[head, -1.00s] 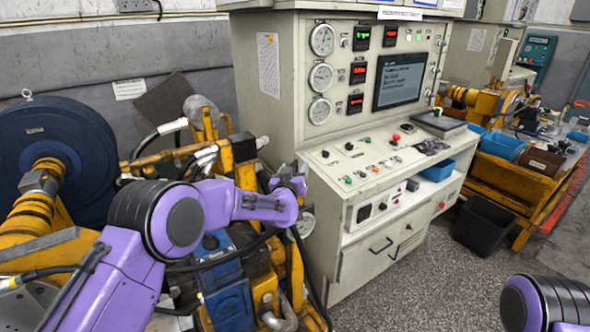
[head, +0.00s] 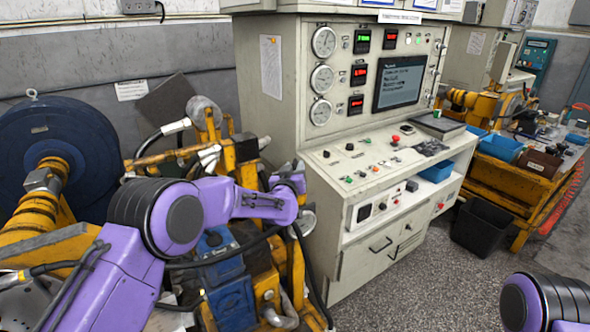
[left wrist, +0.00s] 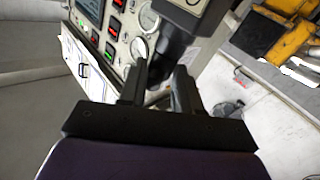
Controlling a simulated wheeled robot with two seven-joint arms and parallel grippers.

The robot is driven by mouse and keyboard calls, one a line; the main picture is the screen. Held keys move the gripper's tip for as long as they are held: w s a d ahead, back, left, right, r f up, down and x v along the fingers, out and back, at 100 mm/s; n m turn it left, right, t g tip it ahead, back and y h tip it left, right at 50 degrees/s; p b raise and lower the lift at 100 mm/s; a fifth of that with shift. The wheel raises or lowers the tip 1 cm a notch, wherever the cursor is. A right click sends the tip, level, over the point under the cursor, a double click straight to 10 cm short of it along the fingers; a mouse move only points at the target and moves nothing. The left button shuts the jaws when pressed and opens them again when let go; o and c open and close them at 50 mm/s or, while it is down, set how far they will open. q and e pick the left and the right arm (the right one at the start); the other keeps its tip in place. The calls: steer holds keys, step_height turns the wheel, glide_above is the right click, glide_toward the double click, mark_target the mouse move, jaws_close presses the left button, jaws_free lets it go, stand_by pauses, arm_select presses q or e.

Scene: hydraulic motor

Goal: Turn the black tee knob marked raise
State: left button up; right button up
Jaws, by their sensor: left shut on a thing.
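Any "raise" marking is not readable. In the head view my left gripper (head: 295,174) is at the left side of the console, above the yellow pump rig; the purple wrist hides the knob and most of the fingers. My right gripper is out of view; only part of that arm shows at lower right.
The pale console (head: 336,230) has gauges, red and green displays, a screen (head: 398,81) and small panel knobs. The yellow rig with a blue block (head: 229,300) and black hoses crowds the space under my left arm. A black bin (head: 482,228) stands on the right floor.

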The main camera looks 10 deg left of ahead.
arm_select(q)
steer(key=shift+r, duration=0.25)
stand_by(0.4)
steer(key=o, duration=0.8)
steer(key=shift+w, duration=0.1)
steer(key=shift+c, duration=0.2)
steer(key=o, duration=0.3)
steer(key=shift+w+f, duration=0.25)
steer(key=shift+f, duration=0.1)
steer(key=shift+s, duration=0.3)
steer(key=s+b, duration=0.4)
steer(key=s, duration=0.6)
steer(key=shift+d, duration=0.1)
steer(key=shift+c, duration=0.3)
